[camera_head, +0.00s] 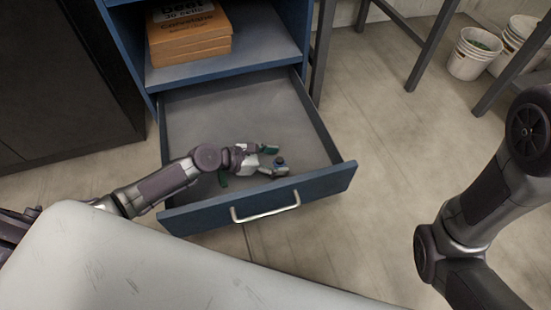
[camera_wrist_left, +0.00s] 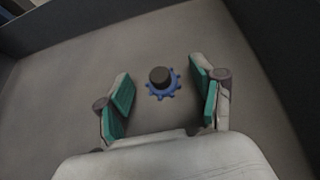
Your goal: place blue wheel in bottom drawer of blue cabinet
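The blue wheel (camera_wrist_left: 162,86), toothed with a dark round hub, shows between my open left fingers in the left wrist view, apart from both. In the head view the wheel (camera_head: 280,162) is small, beside the left fingertips. My left gripper (camera_head: 270,160) is inside the open bottom drawer (camera_head: 320,181) of the blue cabinet (camera_head: 127,45), over the grey drawer floor. It also shows in the left wrist view (camera_wrist_left: 162,95), with green pads spread apart. I cannot tell whether the wheel touches the floor. My right arm is at the right; its gripper is out of frame.
A shelf above the drawer holds a stack of orange-brown boxes (camera_head: 188,32). A dark cabinet (camera_head: 60,80) stands at the left. White buckets (camera_head: 474,53) and metal table legs (camera_head: 432,45) are at the upper right. The floor right of the drawer is clear.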

